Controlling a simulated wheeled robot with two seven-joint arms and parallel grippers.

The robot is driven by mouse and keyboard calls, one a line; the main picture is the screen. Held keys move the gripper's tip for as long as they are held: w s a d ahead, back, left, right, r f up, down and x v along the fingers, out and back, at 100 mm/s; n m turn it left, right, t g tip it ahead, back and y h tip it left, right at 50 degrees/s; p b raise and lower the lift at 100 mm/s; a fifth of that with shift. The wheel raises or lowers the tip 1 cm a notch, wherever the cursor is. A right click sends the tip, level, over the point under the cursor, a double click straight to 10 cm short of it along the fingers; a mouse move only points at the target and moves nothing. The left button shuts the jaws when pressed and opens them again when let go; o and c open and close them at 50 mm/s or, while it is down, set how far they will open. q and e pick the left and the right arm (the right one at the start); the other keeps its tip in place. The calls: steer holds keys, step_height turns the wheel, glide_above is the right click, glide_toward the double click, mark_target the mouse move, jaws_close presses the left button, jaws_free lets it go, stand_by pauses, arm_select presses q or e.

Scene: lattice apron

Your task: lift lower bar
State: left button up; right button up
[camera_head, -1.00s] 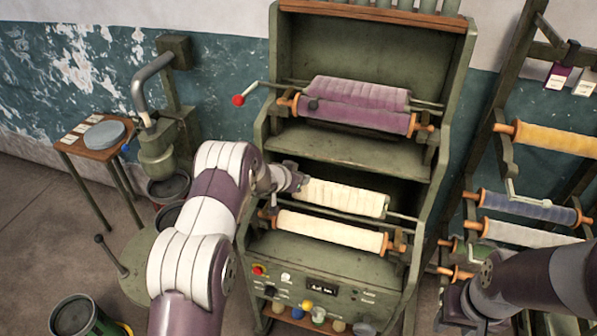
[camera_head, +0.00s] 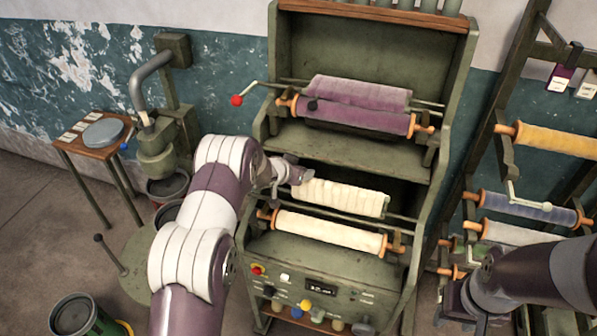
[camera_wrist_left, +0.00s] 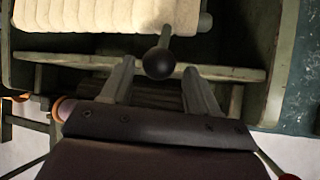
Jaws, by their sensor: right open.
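The lower bay of the green machine holds a pleated cream roll (camera_head: 340,197) with a smooth cream roller (camera_head: 330,229) in front of it. A thin lower bar (camera_head: 402,217) shows at the right end of the pleated roll. My left gripper (camera_head: 303,174) is at the left end of that roll, its fingers partly hidden in the head view. In the left wrist view, its two fingers (camera_wrist_left: 160,82) are apart, with a dark ball knob (camera_wrist_left: 158,63) in line with the gap; I cannot tell whether they touch it. My right gripper (camera_head: 457,302) is open, low at the right.
The upper bay holds purple rollers (camera_head: 355,116) and a red-knobbed crank (camera_head: 237,100). A control panel (camera_head: 320,288) sits below the lower bay. A rack with coloured rollers (camera_head: 525,208) stands right. A small table (camera_head: 98,150) and a bucket (camera_head: 75,316) are left.

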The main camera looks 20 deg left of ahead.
arm_select(q)
steer(key=shift+f, duration=0.15)
steer(key=shift+s+a, duration=0.1)
steer(key=shift+s, duration=0.2)
steer(key=b+v, duration=0.3)
steer(key=v, duration=0.9)
steer(key=shift+r, duration=0.25)
